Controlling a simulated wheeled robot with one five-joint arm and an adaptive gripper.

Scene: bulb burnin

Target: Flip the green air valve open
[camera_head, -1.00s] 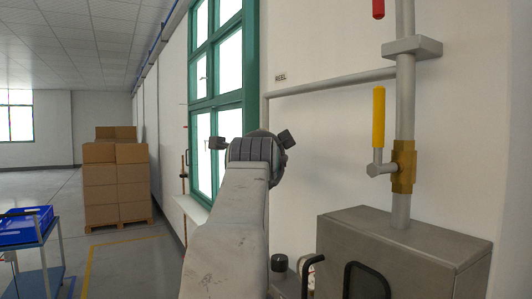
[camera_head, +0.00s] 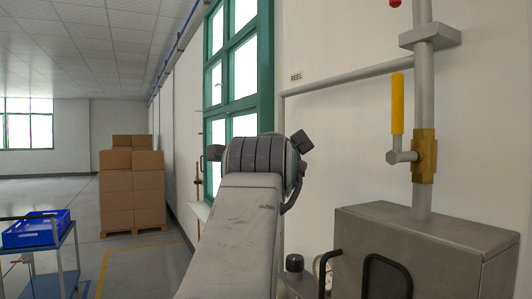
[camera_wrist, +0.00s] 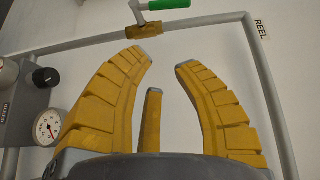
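The fingertips show below the valve in that picture, apart from the handle. In the head view my arm reaches forward near the wall and hides the fingers; I see no green valve there.
A yellow-handled valve (camera_head: 397,103) stands on the upright pipe at right, above a grey metal box (camera_head: 430,240). Part of a red handle (camera_head: 393,3) shows above. A gauge (camera_wrist: 47,127) is at left in the wrist view. Stacked cartons (camera_head: 132,185) and a blue crate (camera_head: 36,230) are farther left.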

